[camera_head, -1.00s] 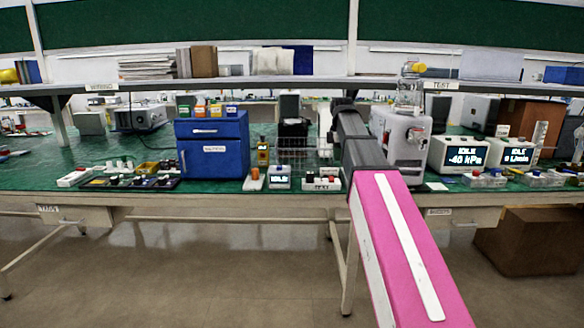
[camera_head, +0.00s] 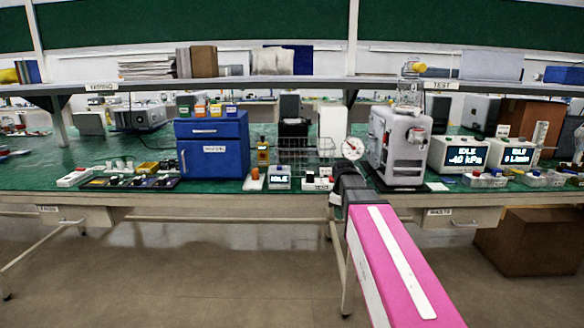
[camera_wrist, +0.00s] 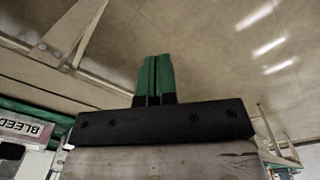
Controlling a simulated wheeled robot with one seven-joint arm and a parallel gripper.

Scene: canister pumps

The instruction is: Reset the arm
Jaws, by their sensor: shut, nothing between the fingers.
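My gripper (camera_wrist: 155,80) shows in the wrist view as two green fingers lying side by side with no gap. It is shut and empty, with floor and part of the bench frame behind it. In the head view my pink arm link (camera_head: 400,265) reaches up from the lower right to a dark joint at the bench's front edge. The gripper itself cannot be made out in the head view.
The green bench top (camera_head: 105,153) holds a blue cabinet (camera_head: 212,147), a grey machine (camera_head: 398,145), a round gauge (camera_head: 352,148), a wire basket (camera_head: 290,155) and display boxes (camera_head: 460,155). A shelf (camera_head: 270,82) runs above. A brown box (camera_head: 530,240) stands on the floor.

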